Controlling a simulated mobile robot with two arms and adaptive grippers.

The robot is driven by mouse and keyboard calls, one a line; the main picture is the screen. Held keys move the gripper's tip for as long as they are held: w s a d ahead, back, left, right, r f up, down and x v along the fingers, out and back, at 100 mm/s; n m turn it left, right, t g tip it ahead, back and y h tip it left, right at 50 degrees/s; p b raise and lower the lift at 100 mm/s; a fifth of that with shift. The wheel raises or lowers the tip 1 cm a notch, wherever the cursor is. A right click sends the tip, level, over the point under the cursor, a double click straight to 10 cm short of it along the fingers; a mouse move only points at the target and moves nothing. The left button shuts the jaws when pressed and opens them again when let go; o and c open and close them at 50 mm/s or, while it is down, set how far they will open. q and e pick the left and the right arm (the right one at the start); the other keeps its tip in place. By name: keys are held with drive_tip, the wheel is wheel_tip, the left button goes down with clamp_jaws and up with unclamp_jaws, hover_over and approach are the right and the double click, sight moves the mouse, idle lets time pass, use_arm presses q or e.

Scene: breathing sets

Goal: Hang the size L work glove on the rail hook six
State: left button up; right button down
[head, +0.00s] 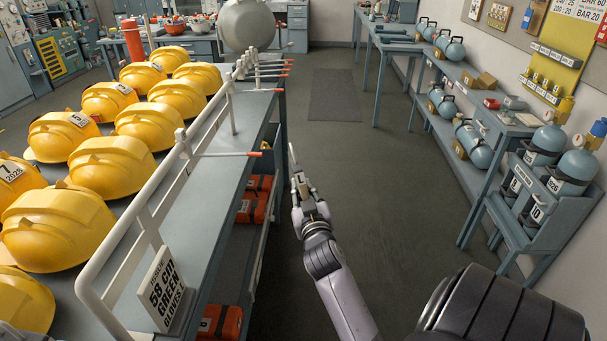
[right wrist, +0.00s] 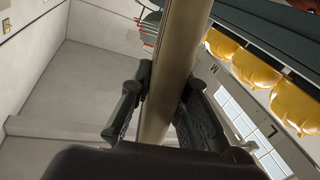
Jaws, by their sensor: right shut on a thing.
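My right gripper (head: 303,192) is over the aisle floor, to the right of the rail and hooks. It is shut on a narrow, upright thing (head: 299,178) with a pale face that seems to carry a letter L, probably the size L glove. In the right wrist view the held thing is a long tan strip (right wrist: 172,75) between the two fingers (right wrist: 155,118). The white rail (head: 150,215) runs along the bench, with orange-tipped hooks; one near hook (head: 225,154) stands apart from several farther ones (head: 265,75). Hook numbers are unreadable. My left gripper is not in view.
Yellow helmets (head: 110,165) fill the bench left of the rail. A sign about gloves (head: 162,290) stands by the near rail end. Red boxes (head: 252,208) sit on the shelf beneath. Cylinders and a rack (head: 540,205) line the right side. The aisle floor (head: 350,140) is clear.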

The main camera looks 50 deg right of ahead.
drive_tip(key=w+a+f+b, duration=0.1)
drive_tip(key=w+a+b, duration=0.6)
drive_tip(key=w+a, duration=0.2)
drive_tip(key=shift+w+a+f, duration=0.2)
drive_tip(key=shift+w+f, duration=0.15)
drive_tip(key=shift+w, duration=0.65)
idle(0.6)
idle(0.7)
drive_tip(key=c, duration=1.4)
unclamp_jaws()
drive_tip(key=shift+c, duration=0.2)
